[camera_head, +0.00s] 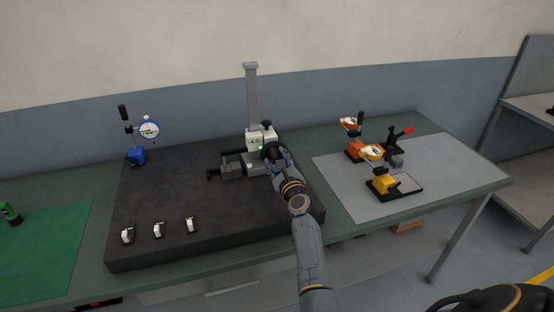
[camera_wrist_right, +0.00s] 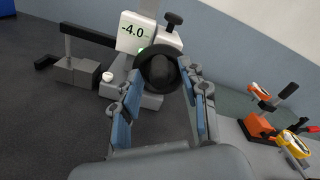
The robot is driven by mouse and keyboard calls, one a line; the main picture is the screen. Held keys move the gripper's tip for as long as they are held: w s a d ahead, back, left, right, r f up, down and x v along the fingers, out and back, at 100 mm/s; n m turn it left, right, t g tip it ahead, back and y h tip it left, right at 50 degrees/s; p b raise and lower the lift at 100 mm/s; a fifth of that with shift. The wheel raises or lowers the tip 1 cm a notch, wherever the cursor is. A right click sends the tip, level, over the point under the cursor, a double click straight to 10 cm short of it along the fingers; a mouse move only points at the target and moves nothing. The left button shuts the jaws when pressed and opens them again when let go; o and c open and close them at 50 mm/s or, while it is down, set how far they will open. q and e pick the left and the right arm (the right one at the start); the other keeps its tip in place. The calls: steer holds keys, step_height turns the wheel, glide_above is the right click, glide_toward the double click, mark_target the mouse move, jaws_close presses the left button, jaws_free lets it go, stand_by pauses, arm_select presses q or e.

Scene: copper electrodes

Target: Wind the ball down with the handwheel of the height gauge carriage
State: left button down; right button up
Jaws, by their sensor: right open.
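The height gauge (camera_head: 251,95) stands at the back of a dark plate, its grey column upright. Its white carriage (camera_head: 260,136) shows -4.0 on the display in the wrist view (camera_wrist_right: 135,31). The round black handwheel (camera_wrist_right: 159,69) faces the wrist camera on the carriage front. My right gripper (camera_head: 274,153) is open at the handwheel. In the wrist view its two blue-padded fingers (camera_wrist_right: 163,84) lie left and right of the wheel; whether they touch it I cannot tell. A dark arm (camera_wrist_right: 88,35) reaches left from the gauge. I cannot make out the ball. My left gripper is out of view.
The dark plate (camera_head: 175,205) carries several small white-fronted blocks (camera_head: 158,230) in front and a blue dial stand (camera_head: 136,155) at the back left. Orange (camera_head: 354,150) and yellow (camera_head: 381,184) dial stands occupy the grey mat (camera_head: 440,170). The plate's middle is clear.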

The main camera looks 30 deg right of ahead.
steer(key=p+v, duration=0.2)
steer(key=v, duration=0.4)
stand_by(0.4)
